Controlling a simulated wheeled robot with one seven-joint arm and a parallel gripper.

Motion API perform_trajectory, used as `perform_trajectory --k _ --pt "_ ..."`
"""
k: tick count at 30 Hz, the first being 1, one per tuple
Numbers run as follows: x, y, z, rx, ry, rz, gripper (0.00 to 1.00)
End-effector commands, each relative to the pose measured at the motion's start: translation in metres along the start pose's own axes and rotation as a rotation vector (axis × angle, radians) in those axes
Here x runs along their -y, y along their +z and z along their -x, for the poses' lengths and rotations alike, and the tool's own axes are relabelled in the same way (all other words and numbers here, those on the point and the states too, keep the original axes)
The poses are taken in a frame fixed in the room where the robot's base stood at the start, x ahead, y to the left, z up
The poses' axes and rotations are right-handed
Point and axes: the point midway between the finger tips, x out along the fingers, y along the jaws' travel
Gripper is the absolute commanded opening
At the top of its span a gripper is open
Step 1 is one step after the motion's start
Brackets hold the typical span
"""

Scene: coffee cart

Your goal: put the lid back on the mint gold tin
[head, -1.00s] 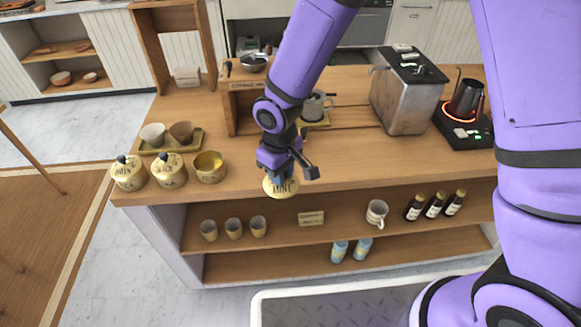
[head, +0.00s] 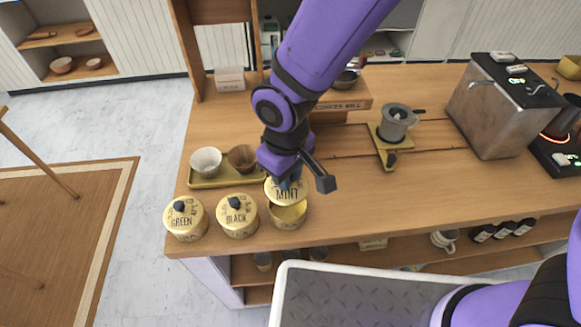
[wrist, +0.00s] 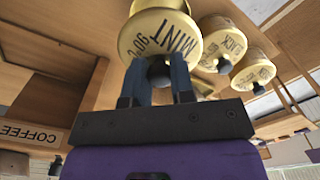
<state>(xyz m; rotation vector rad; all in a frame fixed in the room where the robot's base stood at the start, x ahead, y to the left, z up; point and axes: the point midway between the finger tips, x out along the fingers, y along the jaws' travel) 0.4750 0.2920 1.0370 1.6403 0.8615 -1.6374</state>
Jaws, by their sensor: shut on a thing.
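My gripper (wrist: 157,78) is shut on the dark knob of the gold MINT lid (head: 287,191), which also shows close up in the wrist view (wrist: 158,35). In the head view the lid overlaps the back of the open gold tin (head: 288,221). The front of the tin's opening still shows below the lid, so the lid is not seated on it. The height of the lid over the rim is hard to tell. The knob is mostly hidden by the gripper in the head view.
The lidded BLACK tin (head: 238,220) stands just left of the open tin, with the lidded GREEN tin (head: 186,221) beyond it. A tray (head: 197,184) with a white cup (head: 206,160) and a brown cup (head: 241,158) is behind.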

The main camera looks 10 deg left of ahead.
Motion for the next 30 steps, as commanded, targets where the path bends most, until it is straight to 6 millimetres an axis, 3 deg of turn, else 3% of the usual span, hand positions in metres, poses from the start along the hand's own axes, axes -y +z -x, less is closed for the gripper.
perform_trajectory --k 18,30 --pt "0.0 0.001 -0.049 0.003 0.0 0.0 0.0" --pt "0.0 0.0 -0.058 0.001 0.0 0.0 0.0"
